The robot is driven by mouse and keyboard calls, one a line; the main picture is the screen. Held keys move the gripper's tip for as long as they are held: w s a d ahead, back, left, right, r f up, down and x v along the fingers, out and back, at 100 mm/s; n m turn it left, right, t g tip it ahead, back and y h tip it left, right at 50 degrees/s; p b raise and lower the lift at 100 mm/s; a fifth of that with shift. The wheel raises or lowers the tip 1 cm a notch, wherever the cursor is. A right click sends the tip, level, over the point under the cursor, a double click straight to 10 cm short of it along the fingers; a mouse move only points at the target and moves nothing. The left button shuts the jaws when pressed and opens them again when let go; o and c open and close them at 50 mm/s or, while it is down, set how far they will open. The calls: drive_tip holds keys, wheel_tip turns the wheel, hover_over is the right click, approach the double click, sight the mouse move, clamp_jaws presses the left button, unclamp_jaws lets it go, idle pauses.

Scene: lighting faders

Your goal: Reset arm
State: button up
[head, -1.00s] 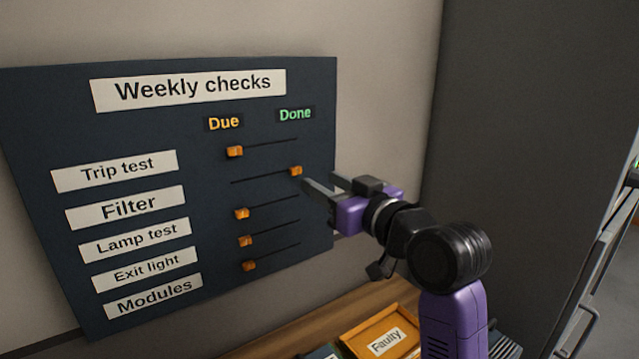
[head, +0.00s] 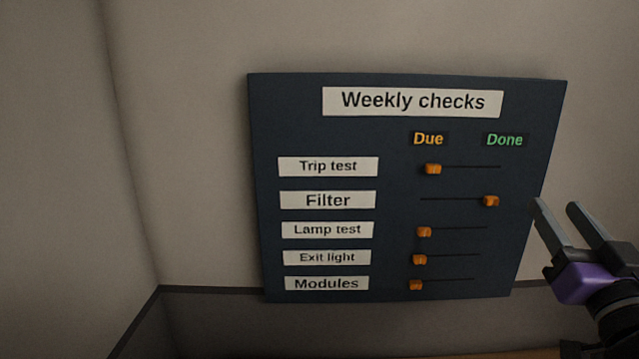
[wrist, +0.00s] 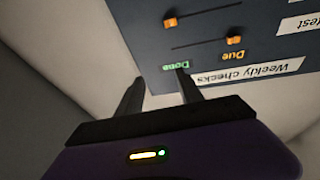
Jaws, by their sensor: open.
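My gripper (head: 556,212) is at the right edge of the head view, its two grey fingers spread and empty. It is just right of the dark Weekly checks board (head: 390,131), apart from the sliders. The Filter slider (head: 491,201) stands at the Done end. The Trip test slider (head: 433,169), Lamp test slider (head: 424,232), Exit light slider (head: 419,260) and Modules slider (head: 415,285) stand at the Due end. In the wrist view the open fingers (wrist: 162,88) point toward the board (wrist: 215,55), which appears upside down. Most of my arm is out of the head view.
The board hangs on a plain pale wall (head: 180,150). The room left of the board is clear. A strip of wooden surface (head: 450,354) shows at the bottom edge.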

drive_tip(key=s+a+f+g+y, duration=0.1)
drive_tip(key=s+a+f, duration=0.3)
drive_tip(key=s+f, duration=0.6)
drive_tip(key=s+a+f+n+g+y, duration=0.1)
drive_tip(key=s+a+f+g, duration=0.2)
drive_tip(key=s+f, duration=0.8)
drive_tip(key=s+a+f+n+g+y, duration=0.1)
drive_tip(key=s+a+f+g, duration=0.1)
drive_tip(key=s+a+f, duration=0.5)
drive_tip(key=s+f, duration=0.4)
drive_tip(key=s, duration=0.6)
drive_tip(key=shift+s+a+f, duration=0.15)
drive_tip(key=shift+s, duration=0.25)
idle(0.5)
